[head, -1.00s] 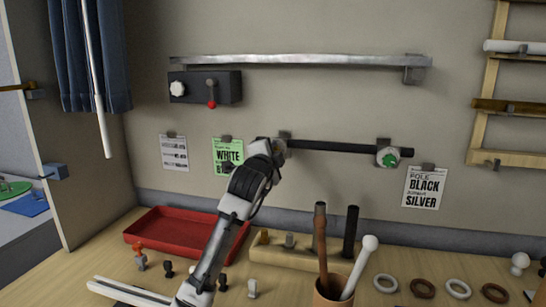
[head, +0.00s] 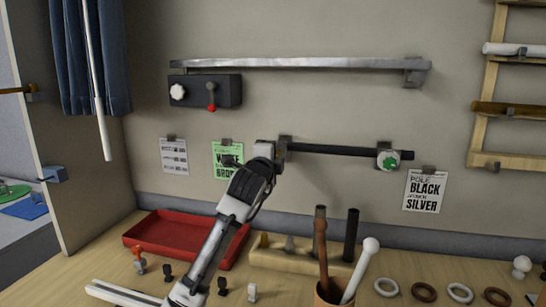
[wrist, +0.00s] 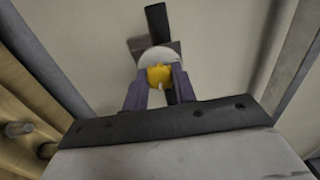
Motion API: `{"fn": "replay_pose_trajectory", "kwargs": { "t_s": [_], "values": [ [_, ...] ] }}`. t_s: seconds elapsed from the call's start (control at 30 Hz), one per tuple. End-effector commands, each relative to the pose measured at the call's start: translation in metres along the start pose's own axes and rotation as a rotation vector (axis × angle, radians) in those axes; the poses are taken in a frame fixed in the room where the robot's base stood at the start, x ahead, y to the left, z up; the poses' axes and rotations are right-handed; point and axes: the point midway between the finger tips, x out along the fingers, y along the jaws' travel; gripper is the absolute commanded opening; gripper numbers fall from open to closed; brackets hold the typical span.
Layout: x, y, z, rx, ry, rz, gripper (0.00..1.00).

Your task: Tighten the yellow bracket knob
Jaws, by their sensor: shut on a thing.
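The yellow bracket knob (wrist: 159,76) shows in the wrist view, between the two fingertips of my gripper (wrist: 160,90). My gripper is shut on it. A pale round plate sits behind the knob, with a grey bracket (wrist: 138,46) and the end of a black pole (wrist: 156,20) beyond it. In the head view my gripper (head: 270,150) is at the left end of the black pole (head: 340,150), by the left wall bracket (head: 285,142). My arm hides the yellow knob there. A green-marked knob (head: 389,160) sits on the right bracket.
A silver pole (head: 300,63) and a black box with a red-tipped lever (head: 211,100) are on the wall above. Below are a red tray (head: 170,258), a wooden block (head: 275,256), a cup of rods (head: 333,296) and several rings (head: 423,290).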

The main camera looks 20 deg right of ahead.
Motion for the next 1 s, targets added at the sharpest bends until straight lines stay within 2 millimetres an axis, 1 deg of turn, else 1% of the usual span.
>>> {"fn": "replay_pose_trajectory", "kwargs": {
  "t_s": [0.03,0.07,0.2,0.47,0.57,0.63,0.77,1.0],
  "values": [
    [0.000,0.001,0.000,-0.001,0.001,0.002,0.04],
    [0.000,0.001,0.000,-0.001,0.001,0.002,0.29],
    [0.000,0.001,0.000,-0.001,0.001,0.001,0.48],
    [0.000,0.000,0.000,-0.001,0.000,0.001,0.49],
    [-0.004,0.001,0.000,-0.002,0.000,0.000,0.49],
    [-0.010,0.002,0.000,-0.002,0.000,-0.001,0.49],
    [-0.033,0.004,0.000,-0.002,0.000,-0.002,0.49],
    [-0.090,0.004,0.000,0.001,0.000,-0.002,0.49]
  ]
}}
